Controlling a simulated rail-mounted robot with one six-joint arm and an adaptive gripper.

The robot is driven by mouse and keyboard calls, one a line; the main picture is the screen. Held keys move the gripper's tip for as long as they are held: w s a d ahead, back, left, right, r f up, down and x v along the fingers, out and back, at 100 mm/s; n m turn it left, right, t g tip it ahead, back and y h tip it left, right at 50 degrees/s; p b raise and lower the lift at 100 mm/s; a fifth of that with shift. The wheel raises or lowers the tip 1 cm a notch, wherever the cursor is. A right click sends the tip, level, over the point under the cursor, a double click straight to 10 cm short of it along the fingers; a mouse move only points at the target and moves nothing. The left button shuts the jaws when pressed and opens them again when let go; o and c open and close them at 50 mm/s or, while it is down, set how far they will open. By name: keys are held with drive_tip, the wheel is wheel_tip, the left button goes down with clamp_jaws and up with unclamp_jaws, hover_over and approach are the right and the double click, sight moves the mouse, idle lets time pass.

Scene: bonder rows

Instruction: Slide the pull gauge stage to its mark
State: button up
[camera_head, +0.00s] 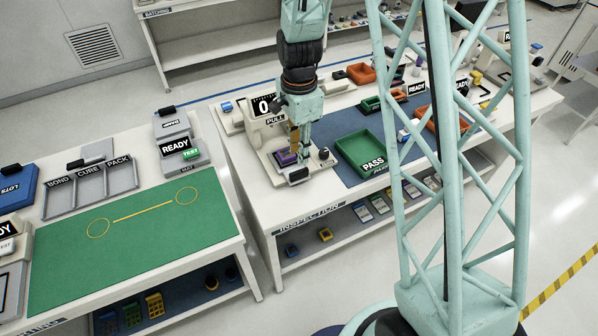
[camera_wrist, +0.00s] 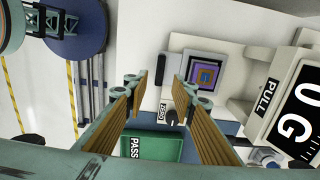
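The pull gauge (camera_head: 262,128) stands on the inspection bench; its display shows 0 and, in the wrist view, 0 G (camera_wrist: 296,115). A black handle (camera_head: 298,175) is at the stage's front. My gripper (camera_head: 300,148) hangs pointing down over the gauge base, partly covering the stage. In the wrist view my gripper (camera_wrist: 160,82) is open with nothing between its ribbed fingers; the purple part lies right of both. The stage's mark cannot be made out.
A black knob (camera_head: 324,153) with a ZERO label (camera_wrist: 163,111) sits beside the stage. The green PASS tray (camera_head: 374,160) is right of it; orange trays and READY signs stand farther right. A green mat (camera_head: 130,250) covers the left bench, across a gap.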

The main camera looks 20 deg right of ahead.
sight(299, 171)
drive_tip(key=shift+f, duration=5)
drive_tip(key=shift+c, duration=0.3)
clamp_jaws()
